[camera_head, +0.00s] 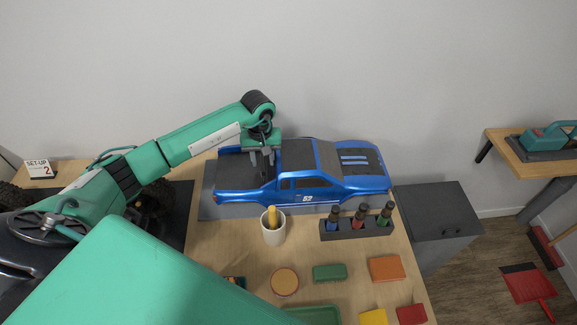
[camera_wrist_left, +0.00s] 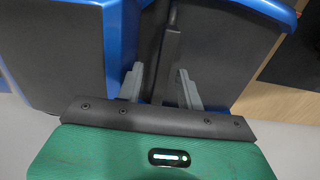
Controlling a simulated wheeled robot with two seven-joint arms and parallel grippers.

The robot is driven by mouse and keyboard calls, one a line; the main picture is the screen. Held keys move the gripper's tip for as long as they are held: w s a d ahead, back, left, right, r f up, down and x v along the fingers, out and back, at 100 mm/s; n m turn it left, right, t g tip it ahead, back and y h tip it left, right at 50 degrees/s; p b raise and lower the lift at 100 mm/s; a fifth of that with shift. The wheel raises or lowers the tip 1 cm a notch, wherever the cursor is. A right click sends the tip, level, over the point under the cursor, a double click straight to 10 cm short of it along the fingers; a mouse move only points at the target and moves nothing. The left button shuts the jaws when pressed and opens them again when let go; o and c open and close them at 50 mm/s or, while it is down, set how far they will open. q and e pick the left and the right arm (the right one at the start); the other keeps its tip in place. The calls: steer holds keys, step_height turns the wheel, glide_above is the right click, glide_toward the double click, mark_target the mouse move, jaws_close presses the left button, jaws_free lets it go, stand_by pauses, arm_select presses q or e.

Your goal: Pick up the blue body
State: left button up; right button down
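The blue body (camera_head: 310,187) is a pickup-truck shell with black roof and hood panels and number 52 on its side. It sits on a grey block (camera_head: 240,210) on the table, hood toward the right. My left gripper (camera_head: 262,160) points down at the body's bed, just behind the cab. In the left wrist view the gripper's fingers (camera_wrist_left: 163,88) are apart, with a dark bar of the blue body (camera_wrist_left: 122,40) between them. A gap shows beside the left finger; contact at the right finger is unclear. My right gripper is not in view.
In front of the body stand a white cup (camera_head: 273,234) and a dark rack (camera_head: 357,230) with several bottles. Small coloured boxes and a round tin (camera_head: 285,281) lie nearer. A grey cabinet (camera_head: 440,222) stands right of the table (camera_head: 240,255). The wall is behind.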

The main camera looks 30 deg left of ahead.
arm_select(q)
jaws_close()
